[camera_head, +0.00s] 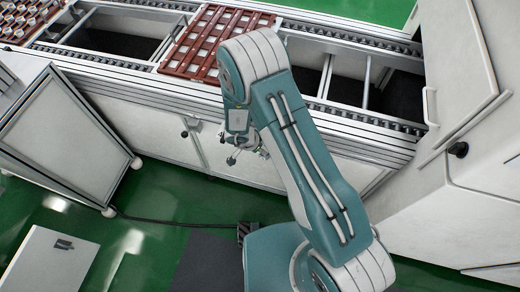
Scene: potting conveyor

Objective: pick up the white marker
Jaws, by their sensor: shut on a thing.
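My gripper (236,155) hangs below the end of my arm, in front of the conveyor's white side panels. It is small in this view and partly hidden by my arm. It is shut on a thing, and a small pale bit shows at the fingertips. I take this for the white marker (231,161), but it is too small to make out its shape or tilt.
A conveyor (130,62) runs across the back, with a red-brown slotted tray (178,60) on it. A white cart (65,140) stands at left and a white cabinet (455,60) at right. A cable (165,221) lies on the green floor.

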